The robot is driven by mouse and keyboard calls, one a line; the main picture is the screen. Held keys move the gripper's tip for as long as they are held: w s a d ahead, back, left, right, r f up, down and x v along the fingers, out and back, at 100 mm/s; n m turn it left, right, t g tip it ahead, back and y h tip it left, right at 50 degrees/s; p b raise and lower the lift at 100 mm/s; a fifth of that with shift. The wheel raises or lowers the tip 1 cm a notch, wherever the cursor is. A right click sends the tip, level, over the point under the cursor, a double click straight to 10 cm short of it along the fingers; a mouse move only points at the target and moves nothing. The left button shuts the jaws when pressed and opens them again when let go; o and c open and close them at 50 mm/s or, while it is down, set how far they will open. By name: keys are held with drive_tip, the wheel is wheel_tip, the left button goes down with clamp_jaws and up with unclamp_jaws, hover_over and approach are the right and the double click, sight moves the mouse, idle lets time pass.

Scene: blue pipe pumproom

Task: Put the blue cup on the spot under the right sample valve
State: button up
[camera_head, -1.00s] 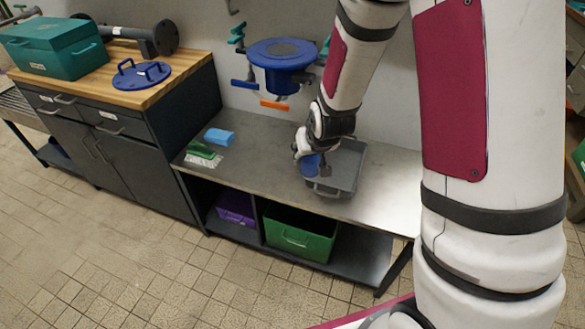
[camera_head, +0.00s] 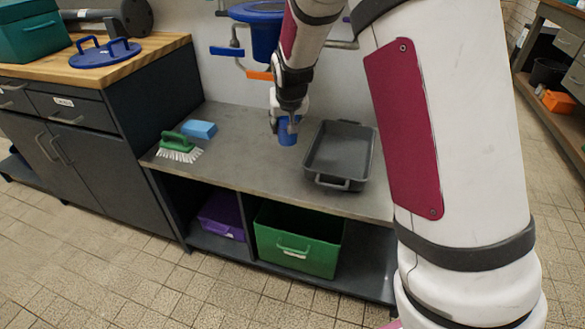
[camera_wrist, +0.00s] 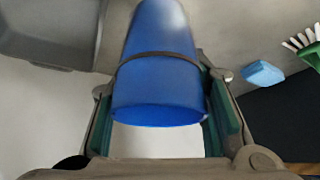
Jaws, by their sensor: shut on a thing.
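The blue cup (camera_head: 287,131) is in my gripper (camera_head: 291,124), left of the grey tray on the metal bench. In the wrist view the blue cup (camera_wrist: 158,75) lies between the two fingers of my gripper (camera_wrist: 165,100), which touch its sides. I cannot tell whether the cup's bottom touches the bench. The blue round vessel (camera_head: 262,40) is on the wall above. A blue valve handle (camera_head: 227,51) is at its lower left and an orange valve handle (camera_head: 259,75) is below it, above and left of the cup. My arm hides the vessel's right side. No marked spot is visible.
The grey tray (camera_head: 312,160) stands right of the cup. A green brush (camera_head: 179,146) and a blue sponge (camera_head: 199,129) lie at the bench's left. The bench top (camera_head: 235,150) between them and the cup is clear. Purple and green bins (camera_head: 298,240) sit below.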

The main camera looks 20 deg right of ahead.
sight(288, 139)
drive_tip(key=shift+w+f+b, duration=0.35)
drive_tip(key=shift+b, duration=0.05)
drive_tip(key=shift+f, duration=0.3)
wheel_tip(288, 139, down, 9)
drive_tip(key=b, duration=0.4)
drive_tip(key=shift+f, duration=0.1)
drive_tip(key=shift+f, duration=0.15)
drive_tip(key=o, duration=1)
drive_tip(key=shift+s+r, duration=0.1)
drive_tip(key=shift+r, duration=0.4)
drive_tip(key=p+v, duration=0.4)
drive_tip(key=v, duration=0.7)
drive_tip(key=shift+s+r, duration=0.15)
drive_tip(key=shift+s, duration=0.05)
